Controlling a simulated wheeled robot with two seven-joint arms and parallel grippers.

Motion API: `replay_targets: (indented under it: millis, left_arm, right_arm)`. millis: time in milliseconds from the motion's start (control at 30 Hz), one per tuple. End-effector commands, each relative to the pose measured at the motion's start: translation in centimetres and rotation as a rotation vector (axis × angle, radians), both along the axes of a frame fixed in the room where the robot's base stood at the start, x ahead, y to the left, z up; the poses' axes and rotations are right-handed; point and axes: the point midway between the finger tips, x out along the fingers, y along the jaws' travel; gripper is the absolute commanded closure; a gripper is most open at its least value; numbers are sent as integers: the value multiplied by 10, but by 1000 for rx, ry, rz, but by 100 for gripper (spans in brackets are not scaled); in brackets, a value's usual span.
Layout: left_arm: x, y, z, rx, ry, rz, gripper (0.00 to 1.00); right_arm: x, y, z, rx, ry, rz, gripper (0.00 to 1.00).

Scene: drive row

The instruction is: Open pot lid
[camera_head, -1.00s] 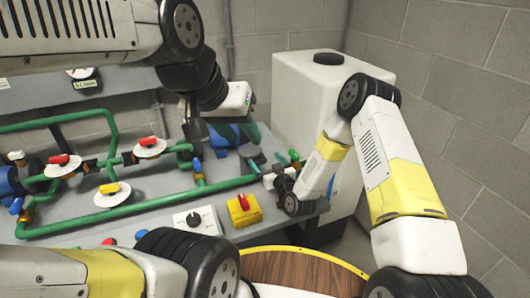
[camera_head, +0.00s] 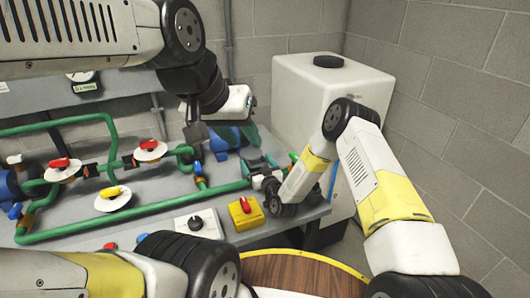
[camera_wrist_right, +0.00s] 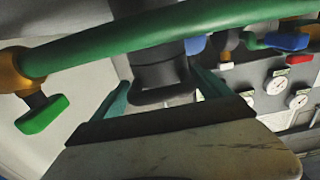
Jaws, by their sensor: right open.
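No pot or pot lid can be made out; the head view shows a bench of green pipes and valves. My right gripper (camera_head: 261,164) is low over the right end of the bench, close to the green pipe (camera_head: 130,219). In the right wrist view its two teal fingers (camera_wrist_right: 161,93) are spread apart. The pipe crosses that view above them, and a dark part shows between them; whether they touch it is unclear.
A white tank (camera_head: 310,105) with a black cap (camera_head: 328,61) stands at the back right. A yellow box with a red knob (camera_head: 246,213) and a white dial box (camera_head: 197,224) sit at the bench front. A green lever (camera_wrist_right: 42,115) is left of my right gripper. Block walls enclose the right.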

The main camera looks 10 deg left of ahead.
Motion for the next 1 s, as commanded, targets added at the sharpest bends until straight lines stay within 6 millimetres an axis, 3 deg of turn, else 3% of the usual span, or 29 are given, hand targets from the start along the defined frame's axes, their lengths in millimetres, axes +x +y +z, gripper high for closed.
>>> replay_targets:
  millis: [333, 733, 1000]
  left_arm:
    - [0, 0, 0, 0, 0, 0, 64]
    - [0, 0, 0, 0, 0, 0, 64]
    - [0, 0, 0, 0, 0, 0, 64]
  right_arm:
    - [4, 3, 0, 0, 0, -1, 15]
    - [5, 2, 0, 0, 0, -2, 93]
    - [6, 1, 4, -18, 24, -3, 93]
